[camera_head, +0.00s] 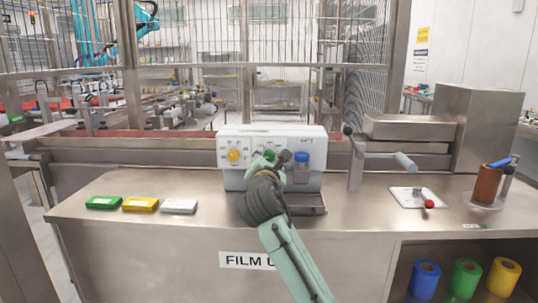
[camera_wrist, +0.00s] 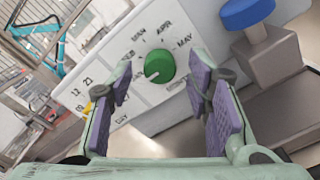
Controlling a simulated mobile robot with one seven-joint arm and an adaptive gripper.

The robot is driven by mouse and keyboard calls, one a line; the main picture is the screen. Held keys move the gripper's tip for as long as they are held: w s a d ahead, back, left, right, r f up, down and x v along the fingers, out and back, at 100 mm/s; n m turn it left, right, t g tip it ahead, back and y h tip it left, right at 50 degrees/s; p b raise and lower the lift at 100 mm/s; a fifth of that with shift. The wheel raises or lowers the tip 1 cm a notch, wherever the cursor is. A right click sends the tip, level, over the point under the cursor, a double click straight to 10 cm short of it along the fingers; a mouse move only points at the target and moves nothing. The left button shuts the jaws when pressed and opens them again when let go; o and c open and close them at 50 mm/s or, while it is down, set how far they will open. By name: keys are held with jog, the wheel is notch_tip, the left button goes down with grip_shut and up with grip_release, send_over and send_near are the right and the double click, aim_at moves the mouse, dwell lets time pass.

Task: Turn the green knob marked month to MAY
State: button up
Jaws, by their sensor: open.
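The green knob (camera_wrist: 159,66) sits on the white face of the machine (camera_head: 272,143), with month labels around it. MAR, APR and MAY are readable in the wrist view, MAY to the right of the knob. A pale mark shows on the knob's lower left edge; which month it indicates I cannot tell. My gripper (camera_wrist: 165,90) is open, its purple-padded fingers apart, with the knob visible beyond and between them. I see no contact. In the head view the green knob (camera_head: 269,154) is partly hidden by my gripper (camera_head: 274,163).
A yellow knob (camera_head: 234,155) is left of the green one, and a blue-topped part (camera_head: 301,157) stands close on the right. Green (camera_head: 104,202), yellow (camera_head: 141,204) and white (camera_head: 179,206) boxes lie on the steel counter (camera_head: 110,225). A lever (camera_head: 355,160) stands farther right.

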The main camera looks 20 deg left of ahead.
jog(key=shift+x, duration=0.8)
jog(key=shift+c, duration=0.4)
grip_shut()
